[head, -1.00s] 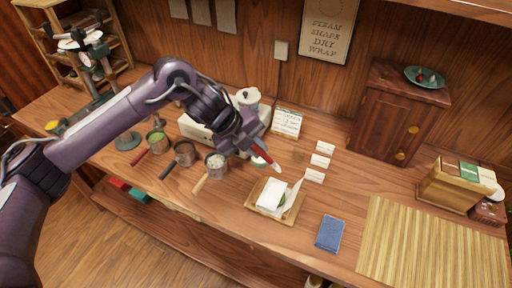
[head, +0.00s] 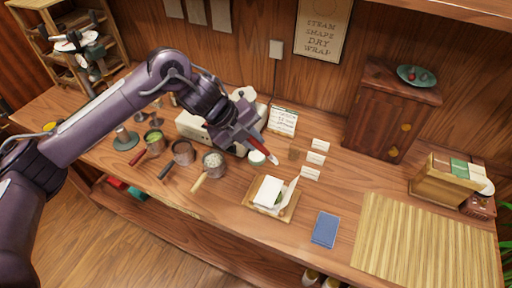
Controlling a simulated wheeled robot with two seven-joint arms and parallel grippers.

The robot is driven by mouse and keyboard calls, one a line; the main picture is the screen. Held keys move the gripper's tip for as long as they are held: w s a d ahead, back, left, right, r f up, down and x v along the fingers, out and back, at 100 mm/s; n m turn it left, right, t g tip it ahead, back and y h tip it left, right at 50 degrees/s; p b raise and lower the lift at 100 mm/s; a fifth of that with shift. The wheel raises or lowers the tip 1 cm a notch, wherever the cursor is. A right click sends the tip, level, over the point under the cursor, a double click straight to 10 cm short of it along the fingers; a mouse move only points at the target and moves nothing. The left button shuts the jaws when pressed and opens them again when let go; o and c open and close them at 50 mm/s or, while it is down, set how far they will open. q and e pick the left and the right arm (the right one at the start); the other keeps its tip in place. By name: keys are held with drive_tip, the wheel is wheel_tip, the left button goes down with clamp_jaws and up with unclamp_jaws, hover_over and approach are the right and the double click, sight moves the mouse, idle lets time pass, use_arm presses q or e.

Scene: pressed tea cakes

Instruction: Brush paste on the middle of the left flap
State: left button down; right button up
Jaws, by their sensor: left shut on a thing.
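A small wooden tray (head: 252,200) stands near the table's front edge. On it lies a wrapper with a white left flap (head: 267,190) and a raised white right flap (head: 289,192). A bit of dark green shows between them. My left gripper (head: 254,138) is shut on a red-handled brush (head: 262,147), whose pale tip points down and right, above and behind the tray, apart from the flaps. A small round pot (head: 257,158) with a pale top sits just left of the brush tip. Whether paste is on the bristles cannot be told. My right gripper is out of view.
Pans with handles (head: 214,160) stand left of the tray. Small white cards (head: 316,158) stand behind it to the right. A blue booklet (head: 325,229) and a slatted mat (head: 425,245) lie to the right. A wooden cabinet (head: 385,115) stands at the back.

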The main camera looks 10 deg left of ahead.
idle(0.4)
use_arm(q)
drive_tip(key=shift+d+f+b, duration=0.15)
drive_tip(key=shift+f+b, duration=0.65)
drive_tip(key=shift+f, duration=0.25)
drive_tip(key=shift+r, duration=0.1)
